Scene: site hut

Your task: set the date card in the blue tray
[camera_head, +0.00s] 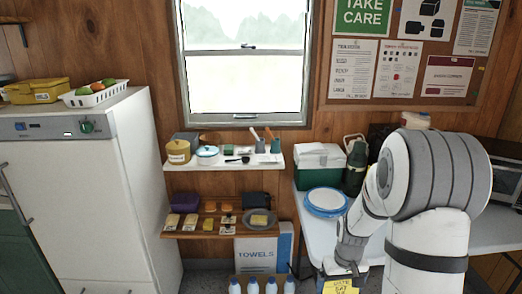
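My gripper (345,268) is at the bottom of the view, pointing down in front of the white table. A yellow card with dark lettering (341,287), which looks like the date card, is at its fingertips, tilted toward the camera and cut off by the frame edge. The gripper appears shut on it, though the fingers are small and partly hidden. No tray is plainly blue. A small dark blue container (254,200) sits on the lower wooden shelf, and a round blue-rimmed dish or lid (326,201) lies on the table; I cannot tell whether either is the tray.
The lower shelf (196,235) holds several small packs and a grey plate (259,219). A white shelf (222,163) with pots is above. A towels box (256,252) and several bottles (252,286) stand below. A green-and-white cooler (318,166) and green flask (356,165) are at the table's back.

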